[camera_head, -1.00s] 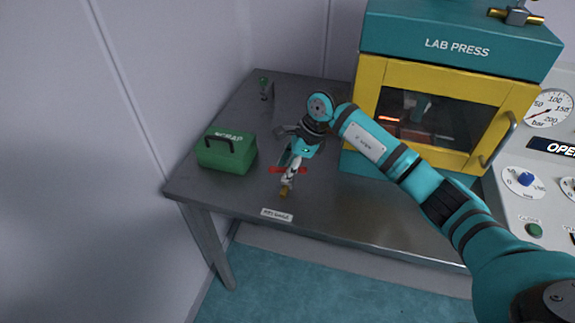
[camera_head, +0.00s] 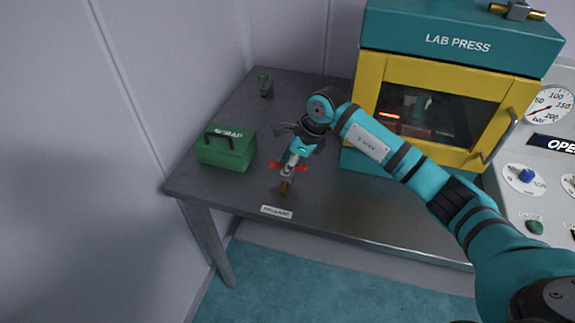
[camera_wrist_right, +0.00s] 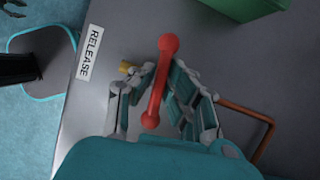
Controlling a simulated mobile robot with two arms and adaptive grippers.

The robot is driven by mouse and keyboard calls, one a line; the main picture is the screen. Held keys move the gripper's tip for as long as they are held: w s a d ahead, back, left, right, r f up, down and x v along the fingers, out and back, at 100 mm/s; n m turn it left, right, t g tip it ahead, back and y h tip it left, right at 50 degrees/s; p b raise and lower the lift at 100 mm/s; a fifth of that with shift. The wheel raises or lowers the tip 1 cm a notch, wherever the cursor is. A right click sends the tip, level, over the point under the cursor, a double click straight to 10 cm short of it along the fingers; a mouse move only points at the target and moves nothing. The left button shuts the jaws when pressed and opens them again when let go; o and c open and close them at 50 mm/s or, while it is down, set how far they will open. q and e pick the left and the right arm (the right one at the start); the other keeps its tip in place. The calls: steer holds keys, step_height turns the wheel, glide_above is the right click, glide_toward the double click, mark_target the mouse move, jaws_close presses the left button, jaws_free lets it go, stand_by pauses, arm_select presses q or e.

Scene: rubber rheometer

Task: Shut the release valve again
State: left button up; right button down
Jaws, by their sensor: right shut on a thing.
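The release valve's red bar handle (camera_head: 303,168), with a round knob at each end, stands above the grey table near its front edge. It lies roughly parallel to the RELEASE label (camera_head: 276,211) in front of it. A brass part of the valve (camera_head: 285,187) shows below the handle. My right gripper (camera_head: 291,166) is over the valve, shut on the handle. In the right wrist view the red handle (camera_wrist_right: 160,80) passes between the fingers, both knobs showing; the fingers hide most of the valve body. Dark fingers at that view's top left corner may be my left gripper (camera_wrist_right: 14,8), too cut off to judge.
A green SCRAP box (camera_head: 226,150) stands left of the valve on the table (camera_head: 350,215). The yellow and teal lab press (camera_head: 455,60) stands right, behind my right arm. A small green-topped item (camera_head: 265,85) is at the back.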

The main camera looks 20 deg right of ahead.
steer(key=shift+m, duration=0.6)
steer(key=c, duration=1.4)
jaws_free()
steer(key=shift+o, duration=0.2)
steer(key=v, duration=1.2)
steer(key=shift+s, duration=0.25)
